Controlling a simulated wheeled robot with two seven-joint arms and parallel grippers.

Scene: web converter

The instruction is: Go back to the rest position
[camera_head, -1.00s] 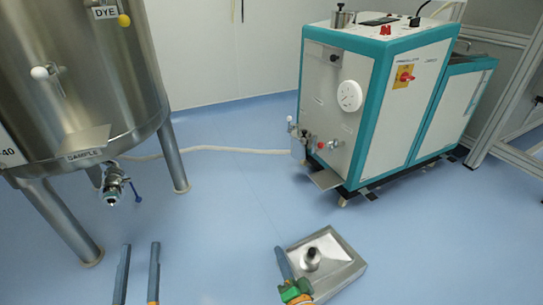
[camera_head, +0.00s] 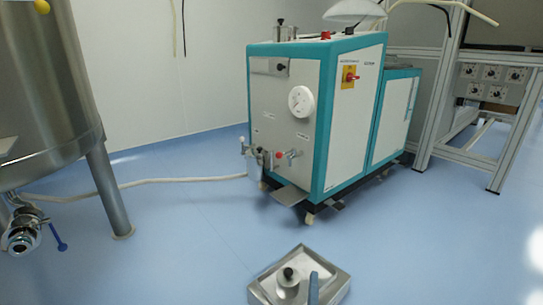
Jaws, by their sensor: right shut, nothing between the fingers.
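My left gripper is out of view.
A steel tank (camera_head: 40,90) on legs stands at the left, with a valve (camera_head: 22,235) and blue handle low on it. A white and teal machine (camera_head: 340,120) stands behind. A metal frame (camera_head: 440,120) is at the right.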

